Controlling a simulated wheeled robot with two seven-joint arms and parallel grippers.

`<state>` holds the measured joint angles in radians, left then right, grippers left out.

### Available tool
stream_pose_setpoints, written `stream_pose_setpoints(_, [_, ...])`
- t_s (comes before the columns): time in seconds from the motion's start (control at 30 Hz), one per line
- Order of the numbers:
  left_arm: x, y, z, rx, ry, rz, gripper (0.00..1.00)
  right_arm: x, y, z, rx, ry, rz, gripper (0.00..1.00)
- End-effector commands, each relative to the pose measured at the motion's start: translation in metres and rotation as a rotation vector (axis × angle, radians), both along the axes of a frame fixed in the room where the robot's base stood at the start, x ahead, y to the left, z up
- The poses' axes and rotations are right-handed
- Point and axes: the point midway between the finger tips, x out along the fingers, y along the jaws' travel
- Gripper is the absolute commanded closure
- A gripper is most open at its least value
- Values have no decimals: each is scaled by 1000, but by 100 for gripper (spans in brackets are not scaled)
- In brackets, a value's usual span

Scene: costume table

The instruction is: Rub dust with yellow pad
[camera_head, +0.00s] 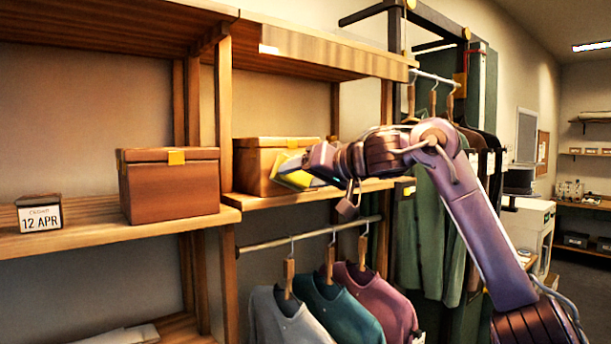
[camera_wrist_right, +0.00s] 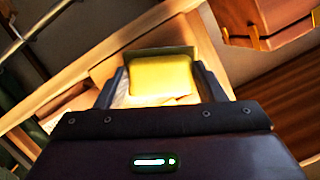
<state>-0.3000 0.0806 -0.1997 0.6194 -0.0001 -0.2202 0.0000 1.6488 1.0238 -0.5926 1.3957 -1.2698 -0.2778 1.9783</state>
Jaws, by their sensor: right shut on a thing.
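The yellow pad (camera_head: 293,174) is in my right gripper (camera_head: 308,168), in front of the tan lidded box on the middle shelf. In the right wrist view the yellow pad (camera_wrist_right: 160,78) sits between the two dark fingers of my right gripper (camera_wrist_right: 160,88), which are shut on it. I cannot tell whether the pad touches the box or the shelf. No dust can be clearly made out; the pad and gripper hide part of the box front. My left gripper is not in view.
The tan box (camera_head: 252,168) stands on the middle shelf (camera_head: 262,203). A brown box (camera_head: 170,190) and a date sign (camera_head: 40,215) stand on the left shelf. Shirts (camera_head: 325,305) hang from a rail below. Garments (camera_head: 440,215) hang on a rack to the right.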

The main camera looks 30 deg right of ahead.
Motion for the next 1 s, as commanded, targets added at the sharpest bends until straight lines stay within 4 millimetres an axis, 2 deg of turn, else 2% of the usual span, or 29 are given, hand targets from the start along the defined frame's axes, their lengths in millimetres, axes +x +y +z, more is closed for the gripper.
stream_pose_setpoints(1.0, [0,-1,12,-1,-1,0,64,17,-1,1,1,1,-1,55])
